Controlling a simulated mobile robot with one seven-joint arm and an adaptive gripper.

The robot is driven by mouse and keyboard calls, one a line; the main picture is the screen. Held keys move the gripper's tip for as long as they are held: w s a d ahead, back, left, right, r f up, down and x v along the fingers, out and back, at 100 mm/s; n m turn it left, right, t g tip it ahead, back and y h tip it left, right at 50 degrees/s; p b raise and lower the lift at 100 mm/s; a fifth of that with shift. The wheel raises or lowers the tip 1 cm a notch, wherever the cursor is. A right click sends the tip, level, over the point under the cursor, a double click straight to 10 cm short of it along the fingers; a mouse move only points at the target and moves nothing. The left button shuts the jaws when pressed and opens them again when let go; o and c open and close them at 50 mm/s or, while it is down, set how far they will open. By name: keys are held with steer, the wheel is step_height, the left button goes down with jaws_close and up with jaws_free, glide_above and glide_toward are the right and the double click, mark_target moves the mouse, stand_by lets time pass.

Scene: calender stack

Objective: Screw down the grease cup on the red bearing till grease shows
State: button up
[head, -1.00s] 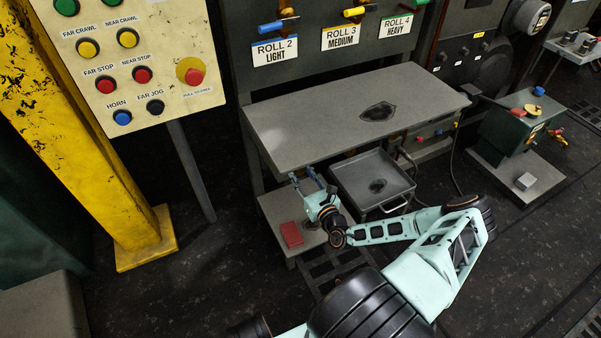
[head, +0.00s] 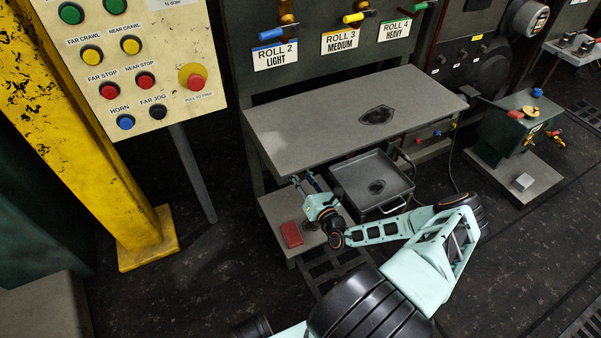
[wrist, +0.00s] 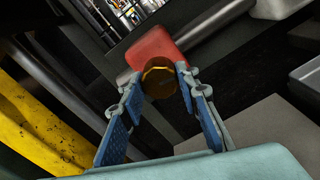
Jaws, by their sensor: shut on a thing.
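The red bearing (wrist: 155,46) shows in the wrist view, ahead of my fingertips. The brass-coloured grease cup (wrist: 159,82) sits on its near face, round end toward me. My gripper (wrist: 158,76) has its blue-padded fingers on either side of the cup, shut on it. Whether any grease shows is hidden or too dark to tell. In the head view my gripper (head: 307,182) reaches under the front edge of the grey table, and the bearing and cup are hidden there.
The grey tabletop (head: 350,112) overhangs my gripper. A low shelf with a red block (head: 291,234) lies below it, and a metal tray (head: 372,180) stands to the right. A yellow post (head: 110,170) and a button panel (head: 135,60) are at left.

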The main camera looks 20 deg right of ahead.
steer(key=shift+m+p, duration=0.3)
steer(key=shift+m, duration=1.4)
steer(key=o, duration=1.2)
steer(key=shift+c, duration=0.2)
steer(key=shift+r, duration=0.15)
step_height(320, 180, up, 10)
steer(key=shift+a+f, duration=0.1)
